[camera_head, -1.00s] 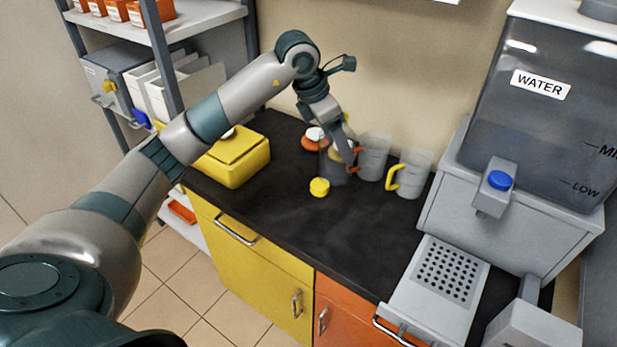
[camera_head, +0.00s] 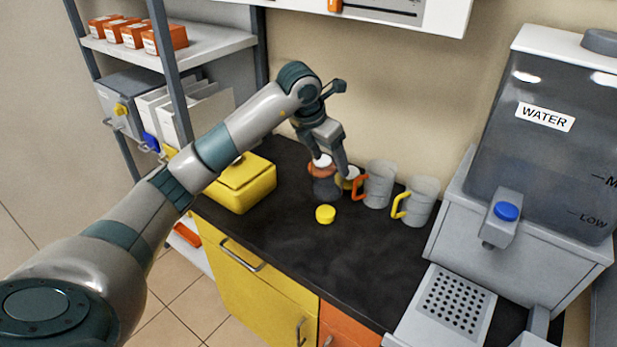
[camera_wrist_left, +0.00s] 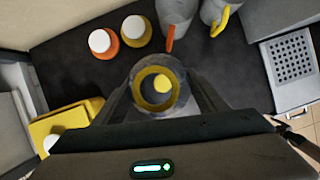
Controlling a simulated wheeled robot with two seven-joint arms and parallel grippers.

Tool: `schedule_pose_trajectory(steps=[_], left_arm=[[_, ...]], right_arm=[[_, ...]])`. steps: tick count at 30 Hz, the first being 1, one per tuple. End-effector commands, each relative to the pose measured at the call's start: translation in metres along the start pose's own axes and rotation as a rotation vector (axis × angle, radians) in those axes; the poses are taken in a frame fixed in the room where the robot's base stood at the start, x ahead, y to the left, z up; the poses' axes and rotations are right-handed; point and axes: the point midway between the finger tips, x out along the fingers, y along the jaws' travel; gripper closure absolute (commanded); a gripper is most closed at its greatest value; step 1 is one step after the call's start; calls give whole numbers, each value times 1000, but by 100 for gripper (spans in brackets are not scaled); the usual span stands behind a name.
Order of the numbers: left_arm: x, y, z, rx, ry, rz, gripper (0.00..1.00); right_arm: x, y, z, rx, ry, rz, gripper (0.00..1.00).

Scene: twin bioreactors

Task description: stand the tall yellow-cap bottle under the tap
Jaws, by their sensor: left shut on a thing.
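My left gripper (camera_head: 332,172) is shut on a tall grey see-through bottle (camera_head: 326,190), at the back of the dark counter. In the left wrist view, my left gripper (camera_wrist_left: 157,95) has its fingers on both sides of the bottle, whose yellow ring (camera_wrist_left: 141,98) faces the camera. A yellow disc shows within that ring. I cannot tell whether the bottle's base touches the counter. The tap (camera_head: 497,232), with a blue button, sticks out of the water tank at the right, above a perforated tray (camera_head: 456,303).
White-topped orange (camera_wrist_left: 104,42) and yellow (camera_wrist_left: 136,30) containers stand behind the bottle. Two grey jugs (camera_head: 379,184) (camera_head: 422,202) stand between bottle and tank. A yellow box (camera_head: 240,182) sits left. The counter's front middle is clear.

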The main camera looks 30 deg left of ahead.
Motion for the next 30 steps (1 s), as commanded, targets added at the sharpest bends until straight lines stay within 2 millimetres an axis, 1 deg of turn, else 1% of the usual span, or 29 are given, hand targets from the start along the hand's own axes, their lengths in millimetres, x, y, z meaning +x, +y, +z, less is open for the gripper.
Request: schedule_pose_trajectory(steps=[1,9,12,15,20,30], left_arm=[[2,9,-1,-4,3,1,66],[31,59,-6,-5,3,0,66],[42,75,-8,-4,2,0,66],[50,87,-9,-3,1,0,66],[57,96,-10,0,-1,1,66],[58,96,-11,0,-1,0,66]], right_arm=[[-7,1,-1,0,0,1,13],[-28,2,-2,0,0,2,13],[-34,2,-3,0,0,2,13],[-38,2,-4,0,0,2,13],[-39,2,-4,0,0,1,13],[-40,-2,-5,2,1,-2,13]])
